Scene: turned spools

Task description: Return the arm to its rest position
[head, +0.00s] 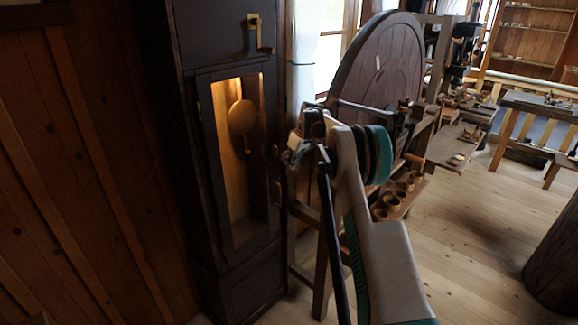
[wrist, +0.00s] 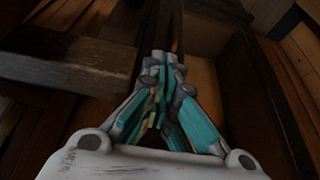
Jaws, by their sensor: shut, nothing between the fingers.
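My arm reaches forward and up from the bottom right of the head view, with its white and teal links bent at the elbow. My gripper shows in the wrist view (wrist: 168,62), its teal fingers drawn together at the tips with nothing between them. In the head view my wrist end is in front of the tall dark clock case, and the gripper's fingers are hard to make out there. The clock case (head: 217,140) stands upright at the left and has a lit opening with a round brass pendulum (head: 242,117).
A large dark wooden wheel (head: 377,70) on a bench stands just behind my arm. Several small turned pieces (head: 392,200) sit on a low shelf beside it. A round dark block (head: 555,262) stands at the right. Plank floor (head: 465,245) is clear between.

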